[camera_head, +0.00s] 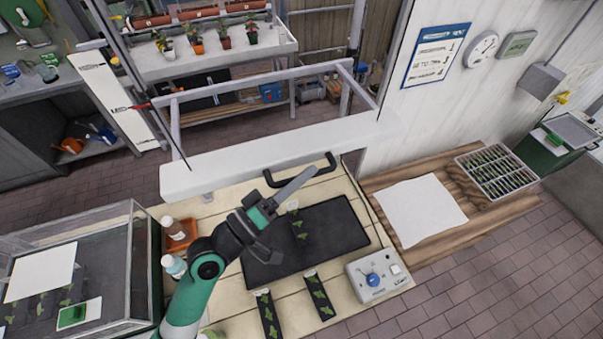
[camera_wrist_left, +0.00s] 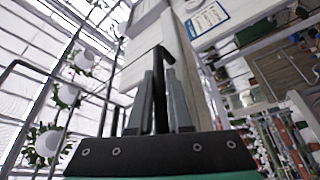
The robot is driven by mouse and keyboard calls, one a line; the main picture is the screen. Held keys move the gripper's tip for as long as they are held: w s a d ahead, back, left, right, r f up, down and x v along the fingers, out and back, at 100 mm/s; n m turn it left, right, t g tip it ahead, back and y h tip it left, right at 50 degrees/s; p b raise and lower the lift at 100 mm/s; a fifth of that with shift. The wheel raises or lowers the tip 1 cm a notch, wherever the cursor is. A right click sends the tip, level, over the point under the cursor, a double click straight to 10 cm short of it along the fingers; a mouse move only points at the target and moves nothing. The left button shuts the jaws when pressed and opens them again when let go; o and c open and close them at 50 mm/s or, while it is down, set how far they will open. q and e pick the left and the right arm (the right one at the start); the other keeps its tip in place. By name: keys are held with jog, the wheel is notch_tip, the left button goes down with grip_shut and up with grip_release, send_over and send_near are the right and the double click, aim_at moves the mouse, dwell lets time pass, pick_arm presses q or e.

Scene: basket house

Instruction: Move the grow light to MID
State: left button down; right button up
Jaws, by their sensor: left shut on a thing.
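The grow light (camera_head: 270,155) is a long white bar hanging above the workbench, with a black handle (camera_head: 303,180) on its near side. My left gripper (camera_head: 300,184) is at this handle. In the left wrist view the black handle (camera_wrist_left: 160,90) stands between the two grey fingers of my left gripper (camera_wrist_left: 160,100), which are shut on it. A white upright board (camera_head: 115,100) with dark marks and a red pointer (camera_head: 139,106) stands left of the light; its lettering is too small to read. My right gripper is not in view.
Below my arm lie a black mat (camera_head: 335,235) and dark strips with seedlings (camera_head: 268,315). A control box with a blue knob (camera_head: 374,280) stands at right. A glass case (camera_head: 130,270) and bottles (camera_head: 173,266) are at left. A seedling tray (camera_head: 497,172) lies on the wooden side table.

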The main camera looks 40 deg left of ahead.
pick_arm(q)
jog(key=c, duration=0.8)
grip_release()
jog(key=shift+r, duration=0.1)
jog(key=shift+c, duration=0.2)
jog(key=b+v, duration=0.2)
jog(key=v, duration=0.9)
jog(key=shift+s+b, duration=0.3)
jog(key=shift+s, duration=0.05)
